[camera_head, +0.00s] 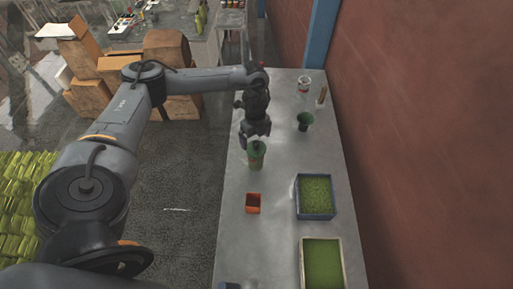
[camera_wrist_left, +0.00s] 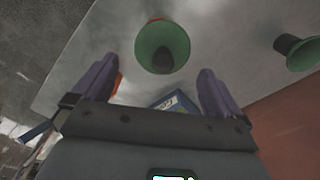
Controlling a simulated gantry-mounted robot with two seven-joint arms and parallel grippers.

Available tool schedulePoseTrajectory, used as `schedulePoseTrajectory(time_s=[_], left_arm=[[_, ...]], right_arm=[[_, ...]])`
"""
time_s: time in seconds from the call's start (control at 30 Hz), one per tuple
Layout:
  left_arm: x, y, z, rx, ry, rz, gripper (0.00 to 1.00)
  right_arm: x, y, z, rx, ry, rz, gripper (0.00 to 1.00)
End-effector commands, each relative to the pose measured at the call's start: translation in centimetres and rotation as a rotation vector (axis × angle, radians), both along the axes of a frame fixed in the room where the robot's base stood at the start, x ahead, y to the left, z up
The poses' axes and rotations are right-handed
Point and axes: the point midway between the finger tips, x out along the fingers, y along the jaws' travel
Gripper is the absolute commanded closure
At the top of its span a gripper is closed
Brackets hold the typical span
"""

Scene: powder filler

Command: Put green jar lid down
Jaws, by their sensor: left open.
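A green jar (camera_head: 257,160) stands upright on the grey table, just below my left gripper (camera_head: 255,139) in the head view. In the left wrist view its round green top (camera_wrist_left: 150,42) has a dark piece at its middle; I cannot tell whether this is the green lid with its knob. My left gripper's two purple fingers (camera_wrist_left: 156,70) are apart, with nothing between their tips. A second green jar (camera_head: 304,121), dark inside, stands farther back and to the right; it also shows at the right of the wrist view (camera_wrist_left: 304,53). My right gripper is not in view.
An orange box (camera_head: 253,204) is in front of the near jar. A blue tray of green material (camera_head: 316,215) and a pale-rimmed green tray (camera_head: 304,266) line the right side. A clear jar (camera_head: 304,87) and a brown object (camera_head: 322,96) stand at the back, near the red wall.

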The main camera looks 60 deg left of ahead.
Motion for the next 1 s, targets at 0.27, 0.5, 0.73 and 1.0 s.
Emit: schedulePoseTrajectory(time_s=[0.27, 0.5, 0.73, 1.0], left_arm=[[0.2, -0.2, -2.4, 0.001, 0.004, 0.000, 0.00], [0.3, -0.1, -5.0, 0.001, 0.000, 0.000, 0.00], [0.3, -0.1, -5.3, 0.001, -0.001, -0.001, 0.00], [0.3, -0.1, -5.3, 0.001, -0.001, -0.001, 0.32]], right_arm=[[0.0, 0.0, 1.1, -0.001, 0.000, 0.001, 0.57], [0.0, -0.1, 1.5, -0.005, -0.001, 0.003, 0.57], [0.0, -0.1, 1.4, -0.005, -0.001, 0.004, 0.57], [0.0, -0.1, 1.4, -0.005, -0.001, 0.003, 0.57]])
